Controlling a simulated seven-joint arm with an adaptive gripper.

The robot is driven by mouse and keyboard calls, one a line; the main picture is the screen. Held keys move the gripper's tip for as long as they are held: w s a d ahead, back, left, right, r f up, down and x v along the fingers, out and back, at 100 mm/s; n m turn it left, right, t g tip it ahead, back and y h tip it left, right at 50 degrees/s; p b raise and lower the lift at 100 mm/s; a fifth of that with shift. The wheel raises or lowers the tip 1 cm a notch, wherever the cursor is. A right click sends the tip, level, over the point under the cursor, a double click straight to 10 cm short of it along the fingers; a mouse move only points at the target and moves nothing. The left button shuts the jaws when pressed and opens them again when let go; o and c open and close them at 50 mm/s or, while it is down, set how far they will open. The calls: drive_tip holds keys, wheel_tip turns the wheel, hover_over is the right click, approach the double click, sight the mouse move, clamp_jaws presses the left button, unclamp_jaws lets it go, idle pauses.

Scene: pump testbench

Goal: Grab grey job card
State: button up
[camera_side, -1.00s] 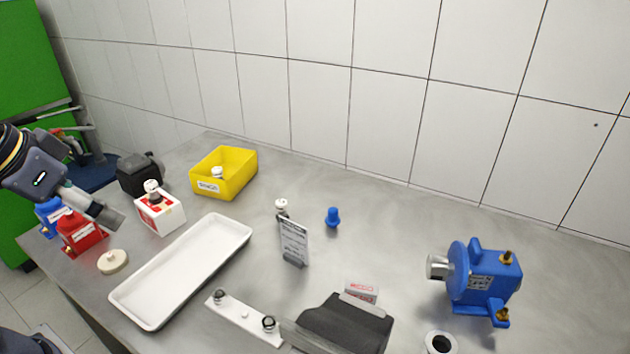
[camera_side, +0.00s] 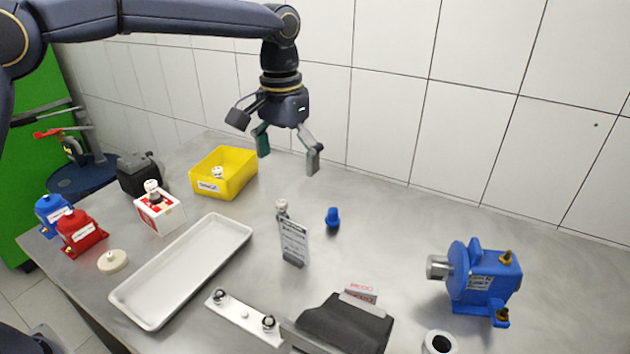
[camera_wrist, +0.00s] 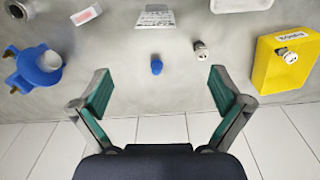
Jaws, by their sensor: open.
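The grey job card (camera_side: 294,241) stands upright in a small dark holder near the middle of the table in the side view, with printed text on its face. My gripper (camera_side: 288,163) is open and empty, pointing down above the table, behind and higher than the card. In the wrist view my gripper (camera_wrist: 160,88) has its fingers wide apart, with the card beyond the fingertips.
A blue knob (camera_side: 333,218) and a small white-topped fitting (camera_side: 281,205) stand close to the card. A white tray (camera_side: 240,226) and yellow bin (camera_side: 250,172) are to the left. A blue pump (camera_side: 480,275) is at right. A tiled wall closes the back.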

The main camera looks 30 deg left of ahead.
approach(296, 255)
drive_tip(key=f, duration=0.5)
drive_tip(key=shift+w+a+f, duration=0.1)
drive_tip(key=shift+w+a, duration=0.1)
drive_tip(key=shift+w, duration=0.05)
drive_tip(key=shift+c, duration=0.3)
drive_tip(key=c, duration=1.1)
drive_tip(key=shift+c, duration=0.2)
